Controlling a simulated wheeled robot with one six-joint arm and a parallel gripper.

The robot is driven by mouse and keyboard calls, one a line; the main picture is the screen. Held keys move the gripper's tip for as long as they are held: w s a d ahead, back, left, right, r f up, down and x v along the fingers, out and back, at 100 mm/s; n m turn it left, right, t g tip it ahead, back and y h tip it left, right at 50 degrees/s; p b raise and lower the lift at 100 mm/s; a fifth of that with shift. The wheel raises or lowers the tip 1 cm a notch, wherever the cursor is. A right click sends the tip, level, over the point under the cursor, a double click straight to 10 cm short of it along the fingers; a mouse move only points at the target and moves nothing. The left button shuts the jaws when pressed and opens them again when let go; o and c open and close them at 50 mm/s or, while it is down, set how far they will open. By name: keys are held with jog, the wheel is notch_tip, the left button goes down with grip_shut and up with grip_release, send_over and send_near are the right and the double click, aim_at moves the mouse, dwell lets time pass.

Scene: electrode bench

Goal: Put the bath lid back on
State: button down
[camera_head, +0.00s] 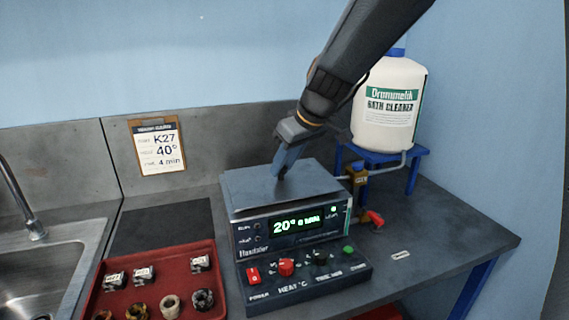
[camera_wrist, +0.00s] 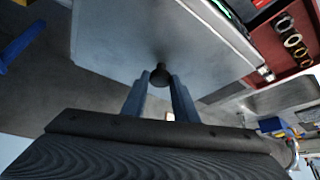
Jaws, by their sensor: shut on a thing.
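The bath lid (camera_head: 250,187) is a flat grey plate lying on top of the bath (camera_head: 283,230), which has a lit green display reading 20°. From this angle the lid looks seated on the bath; I cannot tell whether a small gap remains at its rim. In the wrist view the lid (camera_wrist: 120,40) fills the upper middle, with a round black knob (camera_wrist: 158,75) at its centre. My gripper (camera_head: 280,174) is over the middle of the lid, and its two fingers (camera_wrist: 160,84) are shut on the knob.
A red tray (camera_head: 120,262) with several rings and small labelled blocks lies at the left, beside a sink (camera_head: 45,265). A white cleaner drum (camera_head: 388,105) stands on a blue stand (camera_head: 410,158) at the back right. A red-handled tap (camera_head: 374,219) is right of the bath. The right bench is mostly clear.

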jog(key=shift+f+b, duration=0.55)
dwell(0.5)
jog(key=c, duration=0.8)
grip_release()
jog(key=shift+c, duration=0.2)
jog(key=shift+r+p, duration=2.15)
jog(key=shift+r, duration=1.4)
